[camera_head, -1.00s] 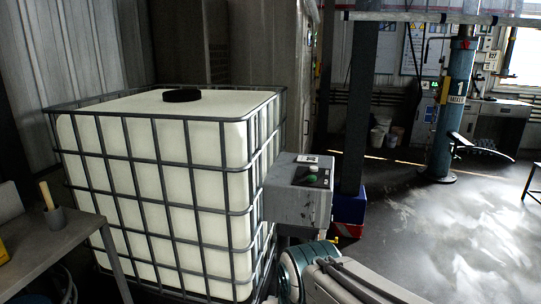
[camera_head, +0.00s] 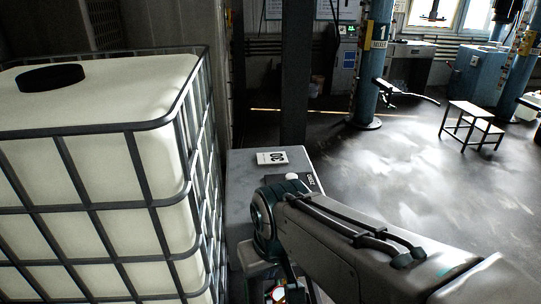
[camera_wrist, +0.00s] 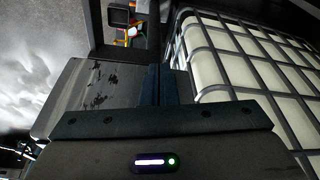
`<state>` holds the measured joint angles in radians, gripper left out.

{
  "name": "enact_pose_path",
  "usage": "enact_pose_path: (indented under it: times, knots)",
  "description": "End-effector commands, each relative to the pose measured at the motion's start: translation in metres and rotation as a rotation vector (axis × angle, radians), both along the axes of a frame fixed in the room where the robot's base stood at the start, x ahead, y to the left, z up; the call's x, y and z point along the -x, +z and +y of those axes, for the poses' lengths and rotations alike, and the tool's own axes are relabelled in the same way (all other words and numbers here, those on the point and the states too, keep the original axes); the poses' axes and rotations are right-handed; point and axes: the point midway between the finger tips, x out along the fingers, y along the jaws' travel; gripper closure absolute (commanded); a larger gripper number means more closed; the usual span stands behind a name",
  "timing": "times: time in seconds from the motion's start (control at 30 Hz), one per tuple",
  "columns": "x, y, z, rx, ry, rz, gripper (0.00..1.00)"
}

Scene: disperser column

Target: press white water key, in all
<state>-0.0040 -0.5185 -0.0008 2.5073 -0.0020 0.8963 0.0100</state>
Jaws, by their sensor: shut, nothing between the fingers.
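A small white key (camera_head: 292,177) shows on a black panel (camera_head: 309,183) on top of a grey box (camera_head: 240,180) in the head view. My arm covers part of the panel and the box's front. My gripper (camera_wrist: 158,72) is shut and empty in the wrist view. Its fingers show in front of a grey scuffed surface (camera_wrist: 85,95), apparently the box; I cannot tell whether they touch it. The fingertips are hidden behind my arm in the head view. The white key cannot be made out for certain in the wrist view.
A caged white tank (camera_head: 110,90) stands close on the left of the box; its bars (camera_wrist: 205,60) are near my fingers. A dark post (camera_head: 294,80) rises behind the box. A stool (camera_head: 472,118) stands far right. The floor on the right is open.

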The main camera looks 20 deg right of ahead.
Motion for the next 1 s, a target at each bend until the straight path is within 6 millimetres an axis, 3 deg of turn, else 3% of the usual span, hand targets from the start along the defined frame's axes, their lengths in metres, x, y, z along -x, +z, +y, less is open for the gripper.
enact_pose_path:
  times: [0.33, 0.47, 0.67, 0.77, 0.9, 1.0]
  knots:
    - [0.0, 0.0, 0.0, 0.0, 0.0, 0.0, 1.0]
    - [-0.009, 0.011, -0.001, -0.032, -0.022, -0.005, 1.0]
    - [-0.062, 0.062, -0.021, -0.204, -0.134, -0.07, 1.0]
    - [-0.098, 0.095, -0.043, -0.301, -0.199, -0.144, 1.0]
    - [-0.143, 0.139, -0.087, -0.403, -0.281, -0.275, 1.0]
    - [-0.162, 0.161, -0.115, -0.442, -0.319, -0.353, 1.0]
